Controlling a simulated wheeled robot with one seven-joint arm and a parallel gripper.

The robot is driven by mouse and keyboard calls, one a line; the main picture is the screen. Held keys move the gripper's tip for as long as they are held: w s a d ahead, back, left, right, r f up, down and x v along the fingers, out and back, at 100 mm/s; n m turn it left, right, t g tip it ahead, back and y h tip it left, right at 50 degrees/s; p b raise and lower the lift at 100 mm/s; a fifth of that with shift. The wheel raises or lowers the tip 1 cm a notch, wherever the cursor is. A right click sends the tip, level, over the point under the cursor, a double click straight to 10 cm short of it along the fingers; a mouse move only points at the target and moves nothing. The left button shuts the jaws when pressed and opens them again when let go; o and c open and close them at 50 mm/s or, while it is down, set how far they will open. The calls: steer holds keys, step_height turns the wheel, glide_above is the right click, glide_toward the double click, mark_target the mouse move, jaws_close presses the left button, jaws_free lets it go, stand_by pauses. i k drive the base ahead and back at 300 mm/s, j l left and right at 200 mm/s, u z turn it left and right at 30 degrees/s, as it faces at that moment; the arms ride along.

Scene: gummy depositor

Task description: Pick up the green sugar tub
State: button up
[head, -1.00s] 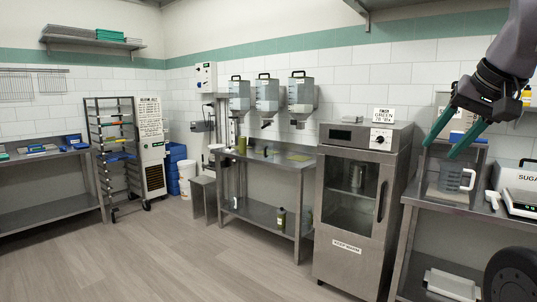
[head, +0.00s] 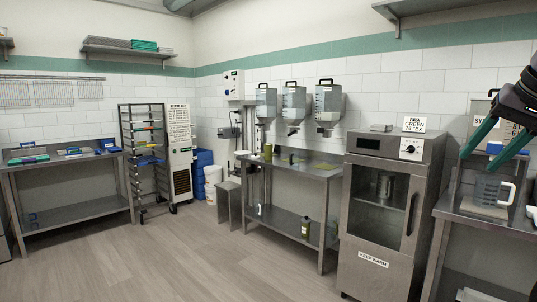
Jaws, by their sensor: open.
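I cannot make out a green sugar tub for certain in the head view. A small olive-green container (head: 268,152) stands on the steel table under the hoppers, and an olive bottle (head: 305,228) is on that table's lower shelf; neither has a label I can read. My gripper (head: 477,164) is at the right edge, with its two green fingers apart and nothing between them. It appears in front of the right-hand bench, around a clear measuring jug (head: 488,189) in the picture, far from the olive container.
A steel keep-warm cabinet (head: 375,262) stands between the hopper table (head: 325,172) and the right bench. The floor (head: 170,262) in front is clear.

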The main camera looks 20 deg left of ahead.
mark_target(267, 147)
steer(key=i+j+u, duration=0.4)
steer(key=i+u, duration=0.15)
steer(key=i, duration=0.2)
steer(key=i+j+u, duration=0.1)
steer(key=i+u, duration=0.2)
steer(key=i+j, duration=0.15)
steer(key=i, duration=1.75)
steer(key=i+j+z, duration=0.15)
steer(key=i+z, duration=0.2)
steer(key=i, duration=0.15)
steer(key=i+j+z, duration=0.35)
steer(key=i, duration=0.15)
steer(key=i+j+z, duration=0.45)
steer(key=i+j, duration=0.2)
steer(key=i, duration=0.5)
